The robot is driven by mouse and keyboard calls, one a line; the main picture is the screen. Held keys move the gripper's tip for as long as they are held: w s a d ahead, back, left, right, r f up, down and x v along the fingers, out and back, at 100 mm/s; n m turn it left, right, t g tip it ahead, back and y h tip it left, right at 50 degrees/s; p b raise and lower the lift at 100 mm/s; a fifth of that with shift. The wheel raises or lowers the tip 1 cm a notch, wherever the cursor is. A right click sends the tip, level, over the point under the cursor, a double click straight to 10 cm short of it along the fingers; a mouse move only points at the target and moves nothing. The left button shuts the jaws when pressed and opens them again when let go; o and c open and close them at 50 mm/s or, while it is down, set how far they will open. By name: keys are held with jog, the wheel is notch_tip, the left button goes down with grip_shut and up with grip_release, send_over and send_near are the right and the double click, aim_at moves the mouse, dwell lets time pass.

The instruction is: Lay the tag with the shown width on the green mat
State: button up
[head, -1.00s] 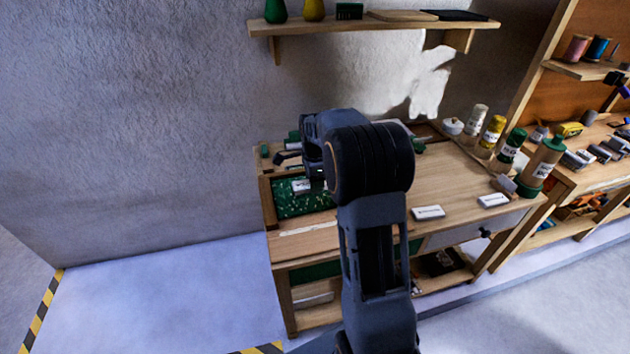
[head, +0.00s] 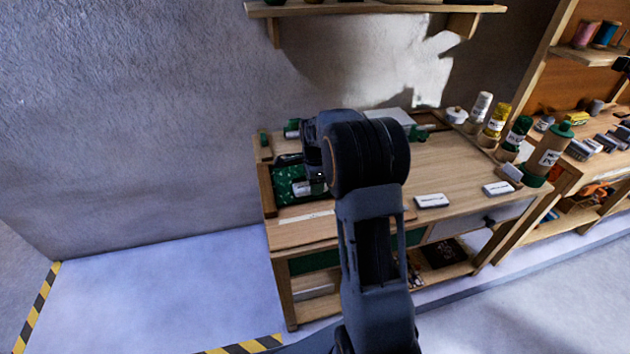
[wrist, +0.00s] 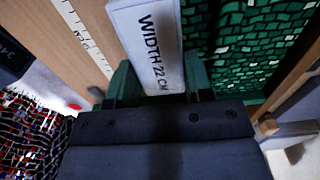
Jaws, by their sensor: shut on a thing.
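A white tag (wrist: 152,45) reading "WIDTH 22 CM" is between the green fingers of my gripper (wrist: 160,82) in the wrist view. My gripper is shut on it. The green mat (wrist: 262,35), with a brick-like pattern, lies to the right of the tag and partly behind it. In the head view the green mat (head: 284,182) is at the left of the table, partly hidden by my arm, and the tag (head: 301,189) shows small over it. Whether the tag touches the mat is not clear.
Two more white tags (head: 431,201) (head: 498,188) lie on the table's front right. A ruler strip (wrist: 84,38) lies left of the held tag in the wrist view, with a woven piece (wrist: 30,140) lower left. Labelled bottles (head: 515,138) stand at the back right.

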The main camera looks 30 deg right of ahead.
jog(key=shift+f+b, duration=0.35)
jog(key=shift+f, duration=0.25)
dwell(0.4)
jog(key=o, duration=1)
jog(key=shift+c, duration=0.2)
jog(key=shift+r, duration=0.1)
notch_tip(320, 180, up, 14)
jog(key=p, duration=0.1)
jog(key=s+a+r+n+t+p, duration=0.1)
jog(key=s+a+n+p, duration=0.2)
jog(key=s+a+n, duration=0.3)
jog(key=s+a+r+n+t+p, duration=0.2)
jog(key=s+a+n, duration=0.4)
jog(key=s+n, duration=0.8)
jog(key=shift+s+t+p, duration=0.3)
jog(key=shift+s+p, duration=0.35)
jog(key=shift+s, duration=0.3)
